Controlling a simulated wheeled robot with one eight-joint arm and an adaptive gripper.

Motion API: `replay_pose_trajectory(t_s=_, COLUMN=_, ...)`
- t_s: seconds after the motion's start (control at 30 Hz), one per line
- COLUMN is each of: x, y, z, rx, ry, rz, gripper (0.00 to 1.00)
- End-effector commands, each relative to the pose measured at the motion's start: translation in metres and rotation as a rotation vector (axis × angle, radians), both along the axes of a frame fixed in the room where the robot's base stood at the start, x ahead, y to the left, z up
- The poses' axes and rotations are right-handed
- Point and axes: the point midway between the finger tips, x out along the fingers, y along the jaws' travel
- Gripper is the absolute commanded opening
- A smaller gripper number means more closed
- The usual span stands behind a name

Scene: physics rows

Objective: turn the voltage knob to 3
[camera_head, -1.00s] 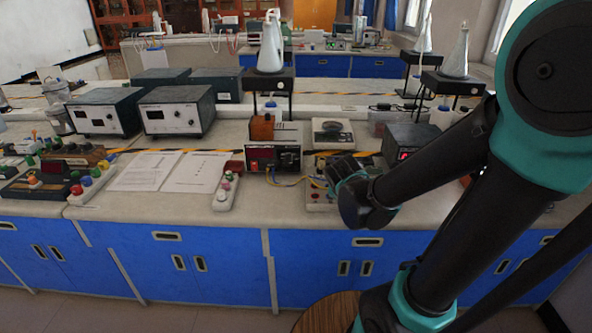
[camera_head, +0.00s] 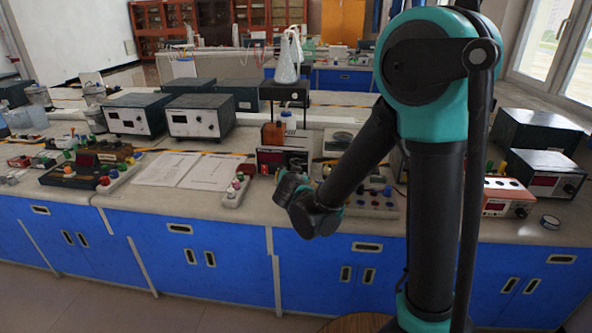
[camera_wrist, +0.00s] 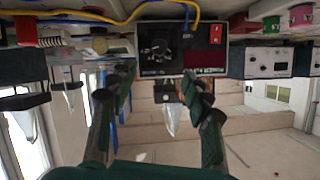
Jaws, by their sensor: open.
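The power supply with a black front panel (camera_head: 271,157) stands on the bench, partly behind my gripper (camera_head: 289,187) in the head view. The wrist view is upside down and shows the power supply's panel (camera_wrist: 174,62), with a dark round knob (camera_wrist: 160,51) with white markings around it and a dark red display (camera_wrist: 203,62). My gripper (camera_wrist: 158,84) is open and empty, its two fingers spread below the panel in that picture, apart from the knob. The knob's setting is too small to read.
A yellow cable (camera_wrist: 165,8) crosses the top of the wrist view near the panel. A white strip with coloured knobs (camera_head: 236,188) and paper sheets (camera_head: 185,170) lie left of the supply.

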Motion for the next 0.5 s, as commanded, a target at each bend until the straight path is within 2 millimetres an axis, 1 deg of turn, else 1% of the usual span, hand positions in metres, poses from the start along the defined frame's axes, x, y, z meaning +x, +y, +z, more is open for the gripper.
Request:
replay_pose_trajectory(t_s=0.03, x=0.01, y=0.0, z=-0.004, rx=0.0, ry=0.001, rz=-0.003, gripper=0.49)
replay_pose_trajectory(t_s=0.5, x=0.089, y=0.005, z=-0.036, rx=-0.002, ry=0.0, rz=-0.001, gripper=0.49)
